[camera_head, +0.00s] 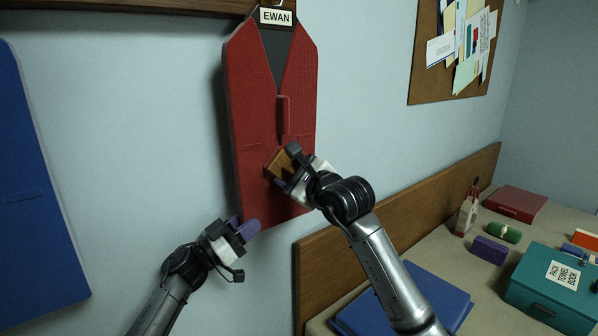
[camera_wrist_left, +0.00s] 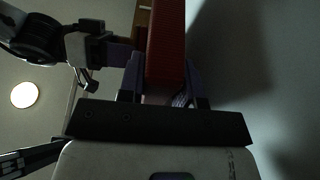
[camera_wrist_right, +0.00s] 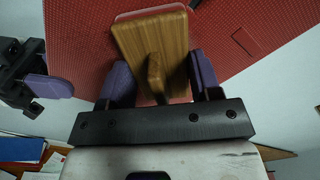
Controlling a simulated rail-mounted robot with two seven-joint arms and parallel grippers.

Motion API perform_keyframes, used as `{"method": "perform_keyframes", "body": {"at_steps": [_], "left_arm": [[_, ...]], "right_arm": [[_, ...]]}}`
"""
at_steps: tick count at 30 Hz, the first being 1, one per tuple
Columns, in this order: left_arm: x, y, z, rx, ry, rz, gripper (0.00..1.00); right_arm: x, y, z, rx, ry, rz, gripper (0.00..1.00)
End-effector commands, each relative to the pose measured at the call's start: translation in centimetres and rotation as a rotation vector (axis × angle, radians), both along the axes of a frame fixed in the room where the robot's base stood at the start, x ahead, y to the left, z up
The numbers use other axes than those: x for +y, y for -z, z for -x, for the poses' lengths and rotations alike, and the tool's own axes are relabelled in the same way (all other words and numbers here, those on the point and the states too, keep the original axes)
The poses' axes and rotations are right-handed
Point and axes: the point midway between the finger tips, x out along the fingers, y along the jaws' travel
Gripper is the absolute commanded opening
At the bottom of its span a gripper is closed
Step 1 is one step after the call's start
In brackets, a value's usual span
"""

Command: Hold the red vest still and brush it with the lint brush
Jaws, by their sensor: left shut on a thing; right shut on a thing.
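The red vest (camera_head: 262,110) hangs flat on the wall under a tag reading EWAN (camera_head: 276,17). My left gripper (camera_head: 246,228) is shut on the vest's lower edge; in the left wrist view the vest (camera_wrist_left: 165,50) stands edge-on between its fingers (camera_wrist_left: 160,85). My right gripper (camera_head: 285,170) is shut on the wooden handle of the lint brush (camera_head: 281,162), in front of the vest's lower middle. In the right wrist view the brush's wooden back (camera_wrist_right: 150,45) covers part of the vest (camera_wrist_right: 90,40). The brush face is mostly hidden, and I cannot tell whether it touches the vest.
A blue vest-like panel (camera_head: 35,200) hangs at the left. At the right, a desk (camera_head: 455,262) holds a blue folder (camera_head: 440,290), a teal box (camera_head: 550,290), a purple block (camera_head: 489,250) and a red book (camera_head: 515,203). A corkboard (camera_head: 425,90) hangs above.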

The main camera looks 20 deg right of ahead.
Motion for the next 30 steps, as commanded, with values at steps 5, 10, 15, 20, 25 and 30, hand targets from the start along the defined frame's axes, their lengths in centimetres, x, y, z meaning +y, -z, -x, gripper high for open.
{"method": "perform_keyframes", "body": {"at_steps": [5, 10, 15, 20, 25, 30], "left_arm": [[-0.3, -0.1, 0.1, -0.003, 0.005, 0.000, 0.00], [-0.3, -0.1, 0.2, -0.004, 0.006, 0.000, 0.00], [-0.3, -0.1, 0.2, -0.004, 0.007, -0.001, 0.00], [-0.3, -0.1, 0.2, -0.004, 0.006, -0.001, 0.00], [-0.3, -0.1, 0.2, -0.004, 0.006, -0.001, 0.00], [-0.2, -0.1, 0.1, -0.004, 0.005, -0.002, 0.00]], "right_arm": [[0.7, 0.1, 0.2, 0.002, -0.004, 0.000, 0.39], [1.6, 0.1, 0.6, 0.002, -0.005, 0.001, 0.39], [2.8, 0.1, 1.2, 0.001, -0.005, -0.001, 0.39], [3.8, 0.1, 1.7, 0.001, -0.004, 0.001, 0.39], [4.2, 0.1, 1.9, 0.002, -0.003, 0.000, 0.39], [4.2, -0.4, 1.9, -0.001, -0.002, 0.000, 0.39]]}}
